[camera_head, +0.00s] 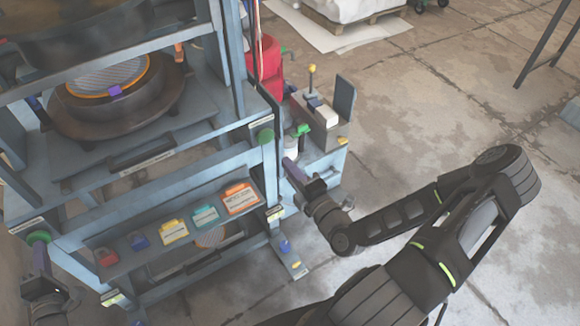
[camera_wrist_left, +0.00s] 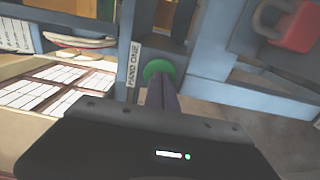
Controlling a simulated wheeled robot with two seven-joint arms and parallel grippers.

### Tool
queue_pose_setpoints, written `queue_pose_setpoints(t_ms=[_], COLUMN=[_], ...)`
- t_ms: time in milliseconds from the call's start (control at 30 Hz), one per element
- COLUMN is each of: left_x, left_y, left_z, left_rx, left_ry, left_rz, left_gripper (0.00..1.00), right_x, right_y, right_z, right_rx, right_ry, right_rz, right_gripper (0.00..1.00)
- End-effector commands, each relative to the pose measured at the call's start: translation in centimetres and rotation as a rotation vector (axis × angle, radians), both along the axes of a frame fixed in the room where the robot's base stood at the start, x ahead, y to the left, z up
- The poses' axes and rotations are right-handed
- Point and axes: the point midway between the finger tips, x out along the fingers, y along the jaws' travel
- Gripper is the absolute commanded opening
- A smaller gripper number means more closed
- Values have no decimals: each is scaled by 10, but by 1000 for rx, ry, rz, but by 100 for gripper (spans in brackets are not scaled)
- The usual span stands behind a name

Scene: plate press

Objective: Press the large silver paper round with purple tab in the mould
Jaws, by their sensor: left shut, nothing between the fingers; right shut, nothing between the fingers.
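The large silver paper round (camera_head: 104,75) with an orange rim and purple tab (camera_head: 115,91) lies in the dark round mould (camera_head: 150,112) of the blue press, under the raised upper part. A green button (camera_head: 38,237) sits at the press's front left and another green button (camera_head: 264,136) at its front right. My left gripper (camera_head: 39,252) is shut and empty at the left button. In the left wrist view its purple fingers (camera_wrist_left: 161,88) overlap the button (camera_wrist_left: 158,68); I cannot tell whether they touch. My right gripper (camera_head: 289,164) is shut and empty, just apart from the right button.
A side stand (camera_head: 320,135) with a yellow-knobbed lever and a red body (camera_head: 266,70) are right of the press. A red padlock-like piece (camera_wrist_left: 296,28) shows in the left wrist view. Open floor (camera_head: 430,110) lies right.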

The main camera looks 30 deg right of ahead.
Motion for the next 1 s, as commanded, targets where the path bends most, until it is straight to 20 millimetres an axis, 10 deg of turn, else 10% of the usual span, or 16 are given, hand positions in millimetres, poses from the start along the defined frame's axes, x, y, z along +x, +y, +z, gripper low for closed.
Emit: queue_pose_setpoints(t_ms=[533, 1000], left_x=[0, 0], left_y=[0, 0], left_z=[0, 0], left_rx=[0, 0], left_ry=[0, 0], left_rz=[0, 0], left_gripper=[0, 0], right_x=[61, 66], right_y=[1, 1], right_z=[0, 0], right_rx=[3, 2], right_ry=[0, 2], right_rz=[1, 1], right_gripper=[0, 0])
